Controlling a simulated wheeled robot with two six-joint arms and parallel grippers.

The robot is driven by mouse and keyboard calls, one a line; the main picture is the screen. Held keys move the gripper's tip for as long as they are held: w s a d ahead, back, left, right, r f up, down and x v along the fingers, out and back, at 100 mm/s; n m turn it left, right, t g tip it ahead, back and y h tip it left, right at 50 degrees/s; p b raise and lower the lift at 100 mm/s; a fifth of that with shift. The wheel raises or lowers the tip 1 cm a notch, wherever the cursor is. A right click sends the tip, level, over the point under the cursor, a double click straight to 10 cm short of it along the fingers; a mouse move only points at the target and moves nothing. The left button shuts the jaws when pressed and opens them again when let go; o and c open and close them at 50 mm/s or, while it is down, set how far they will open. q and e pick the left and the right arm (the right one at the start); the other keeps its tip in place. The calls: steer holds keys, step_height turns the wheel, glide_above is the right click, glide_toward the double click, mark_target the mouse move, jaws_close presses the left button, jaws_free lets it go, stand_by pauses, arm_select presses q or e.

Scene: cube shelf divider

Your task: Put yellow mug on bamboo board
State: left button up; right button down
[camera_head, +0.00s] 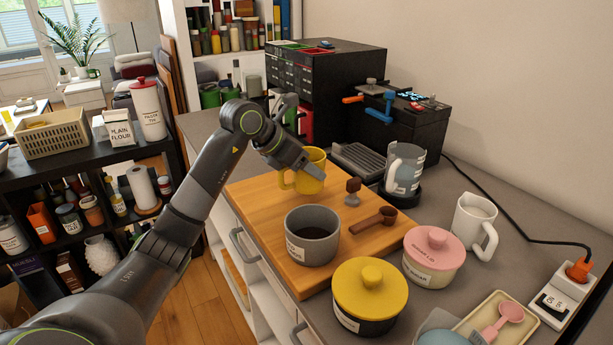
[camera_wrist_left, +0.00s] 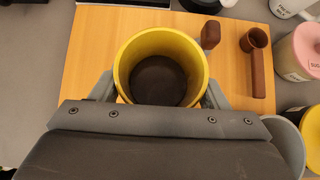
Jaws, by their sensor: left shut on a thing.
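The yellow mug (camera_head: 311,171) is at the back of the bamboo board (camera_head: 262,192) in the head view. My left gripper (camera_head: 310,170) comes down over it and is shut on it. In the left wrist view the yellow mug (camera_wrist_left: 161,48) stands upright between the two fingers, with its dark inside showing. The bamboo board (camera_wrist_left: 88,60) lies beneath it. I cannot tell whether the mug's base touches the board. The right gripper is not in view.
A grey bowl-like pot (camera_head: 312,247), a brown scoop (camera_head: 376,220) and a small brown-handled tamper (camera_head: 352,192) are on the board. A glass jug (camera_head: 404,168), white mug (camera_head: 472,226), pink-lidded jar (camera_head: 433,262) and yellow-lidded jar (camera_head: 369,300) stand to its right and front.

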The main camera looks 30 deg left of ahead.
mark_target(305, 176)
arm_select(q)
step_height(305, 176, down, 2)
steer(key=shift+f, duration=0.2)
steer(key=shift+a+f, duration=0.1)
steer(key=shift+f, duration=0.25)
steer(key=o, duration=0.8)
steer(key=shift+f, duration=0.15)
steer(key=o, duration=0.5)
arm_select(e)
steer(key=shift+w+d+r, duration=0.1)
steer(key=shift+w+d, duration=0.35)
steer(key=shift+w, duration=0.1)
